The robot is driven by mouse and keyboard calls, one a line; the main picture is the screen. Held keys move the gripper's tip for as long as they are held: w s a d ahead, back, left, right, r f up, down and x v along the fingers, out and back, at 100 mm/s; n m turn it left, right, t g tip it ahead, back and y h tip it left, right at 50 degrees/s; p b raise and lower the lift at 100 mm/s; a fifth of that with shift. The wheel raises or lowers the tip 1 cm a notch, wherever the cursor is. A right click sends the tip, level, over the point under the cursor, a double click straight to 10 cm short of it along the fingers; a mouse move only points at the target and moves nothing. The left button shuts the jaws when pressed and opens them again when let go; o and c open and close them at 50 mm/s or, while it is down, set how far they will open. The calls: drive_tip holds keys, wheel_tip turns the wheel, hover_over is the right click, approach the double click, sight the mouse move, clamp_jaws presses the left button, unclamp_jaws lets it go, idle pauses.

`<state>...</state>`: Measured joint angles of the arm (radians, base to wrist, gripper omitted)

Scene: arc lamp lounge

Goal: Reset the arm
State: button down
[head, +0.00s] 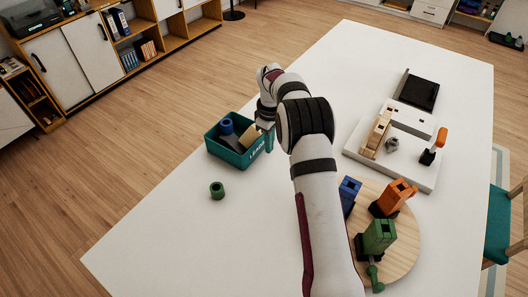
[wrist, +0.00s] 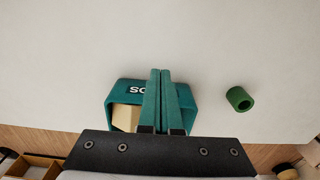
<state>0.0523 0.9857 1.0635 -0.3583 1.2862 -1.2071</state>
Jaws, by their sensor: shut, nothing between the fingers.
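My gripper (wrist: 160,72) is shut and empty, its two teal fingers pressed together in the wrist view. In the head view my arm reaches over the table to the right edge of a teal bin (head: 221,151), and my wrist hides part of it. In the wrist view the fingers overlap the bin (wrist: 112,102) and cover part of its lettering. I cannot tell whether they touch it. The bin holds a blue ringed piece (head: 226,126) and a tan block (head: 250,135).
A green ring (head: 217,190) lies on the white table (head: 165,235) in front of the bin. A round wooden board (head: 405,250) carries blue, orange and green blocks. A white base (head: 412,172) with a wooden piece and an orange-handled part stands at right. The table's front left is clear.

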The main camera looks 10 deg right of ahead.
drive_tip(key=s+a+r+m, duration=0.3)
drive_tip(key=s+r+m, duration=0.2)
drive_tip(key=s+r, duration=0.95)
drive_tip(key=s+a+m+y, duration=0.1)
drive_tip(key=s+a+m, duration=0.2)
drive_tip(key=s+m, duration=0.6)
drive_tip(key=s, duration=1.6)
drive_tip(key=shift+s+m+y, duration=0.2)
drive_tip(key=shift+m+y, duration=0.2)
drive_tip(key=shift+a, duration=0.1)
